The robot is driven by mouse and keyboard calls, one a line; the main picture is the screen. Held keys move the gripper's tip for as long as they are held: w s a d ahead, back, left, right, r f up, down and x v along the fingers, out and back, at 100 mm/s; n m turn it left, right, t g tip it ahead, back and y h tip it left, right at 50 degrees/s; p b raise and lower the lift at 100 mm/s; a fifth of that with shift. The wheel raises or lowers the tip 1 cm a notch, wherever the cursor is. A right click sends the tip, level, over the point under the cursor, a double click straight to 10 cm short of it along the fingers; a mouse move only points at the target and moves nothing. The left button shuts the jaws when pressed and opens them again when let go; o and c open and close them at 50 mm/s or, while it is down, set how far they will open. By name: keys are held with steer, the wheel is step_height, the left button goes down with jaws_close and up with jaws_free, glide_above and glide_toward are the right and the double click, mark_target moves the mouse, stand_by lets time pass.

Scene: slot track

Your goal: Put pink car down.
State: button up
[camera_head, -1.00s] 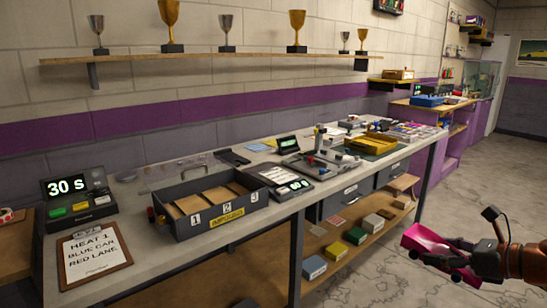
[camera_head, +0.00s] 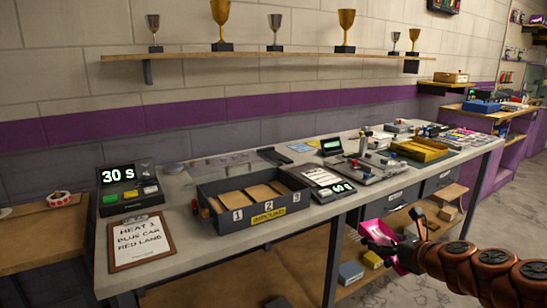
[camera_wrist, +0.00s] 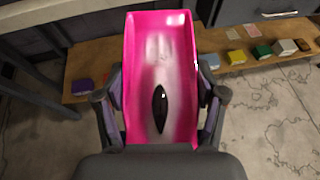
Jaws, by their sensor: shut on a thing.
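The pink car (camera_head: 377,235) is in my gripper (camera_head: 405,243), at the lower right of the head view. My gripper is shut on it and holds it in the air in front of the bench. In the wrist view the pink car (camera_wrist: 160,50) lies lengthwise between the two fingers (camera_wrist: 160,110), with a dark oval mark on its pink and whitish body. My fingers cover parts of its sides. The floor and the bench's lower shelf show beyond it.
The long bench (camera_head: 180,222) carries a dark box (camera_head: 215,228) with slots marked 1, 2, 3, a 30 s timer (camera_head: 128,186), a clipboard (camera_head: 140,241) and a yellow tray (camera_head: 418,150). Small boxes (camera_head: 350,272) stand on the lower shelf. Bare benchtop shows left of the dark box.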

steer(key=w+a+r, duration=0.2)
steer(key=w+a, duration=0.3)
steer(key=a, duration=0.7)
step_height(320, 180, up, 15)
steer(key=p, duration=1.5)
steer(key=shift+d+m+h, duration=0.15)
steer(key=shift+m+h, duration=0.15)
